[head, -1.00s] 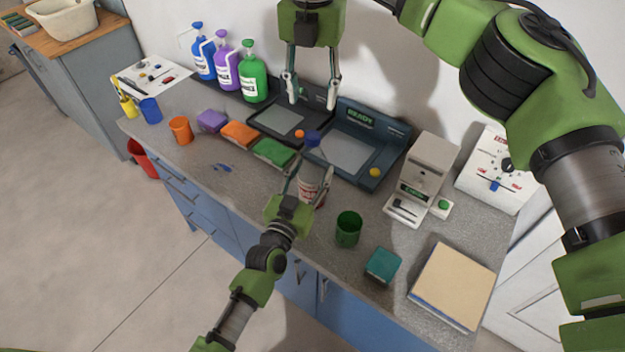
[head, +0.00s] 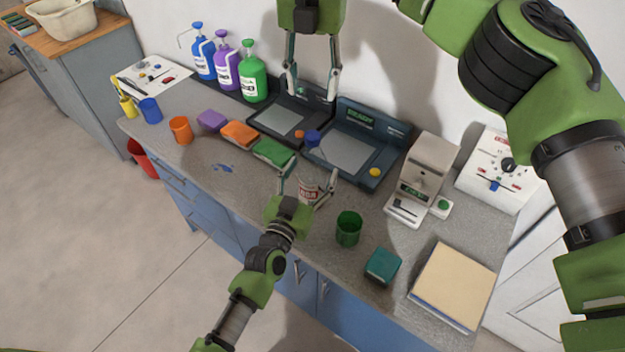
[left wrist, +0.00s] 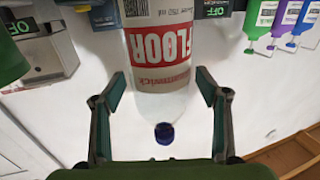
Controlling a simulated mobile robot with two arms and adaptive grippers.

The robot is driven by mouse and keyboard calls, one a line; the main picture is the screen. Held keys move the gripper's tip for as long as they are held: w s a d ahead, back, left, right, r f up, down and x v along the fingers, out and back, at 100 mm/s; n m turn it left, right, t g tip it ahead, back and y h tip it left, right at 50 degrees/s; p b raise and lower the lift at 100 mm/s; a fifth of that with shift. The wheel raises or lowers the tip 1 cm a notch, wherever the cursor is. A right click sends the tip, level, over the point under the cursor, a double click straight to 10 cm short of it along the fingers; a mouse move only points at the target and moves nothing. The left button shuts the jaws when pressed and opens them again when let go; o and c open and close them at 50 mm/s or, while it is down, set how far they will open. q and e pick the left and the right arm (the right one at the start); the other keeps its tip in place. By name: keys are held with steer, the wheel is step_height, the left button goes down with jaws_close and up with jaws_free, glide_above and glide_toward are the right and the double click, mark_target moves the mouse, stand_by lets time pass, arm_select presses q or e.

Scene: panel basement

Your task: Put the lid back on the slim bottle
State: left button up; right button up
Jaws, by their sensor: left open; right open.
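In the left wrist view the bottle (left wrist: 160,50) appears upside down, with free room at both fingers. The blue lid (head: 312,138) shows in line above the bottle's neck end; it also shows in the left wrist view (left wrist: 164,133). The neck is hard to make out, so I cannot tell whether the lid is seated. My right gripper (head: 311,90) is open and empty above the lid.
Dark scales (head: 345,150) stand behind the bottle. A green cup (head: 348,230), a teal box (head: 382,265) and a grey device (head: 425,180) are to its right. Coloured sponges (head: 240,133) lie left, pump bottles (head: 228,68) behind them. The counter's front edge is close.

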arm_select(q)
steer(key=v, duration=1.1)
steer(key=shift+s, duration=0.3)
steer(key=shift+a, duration=0.15)
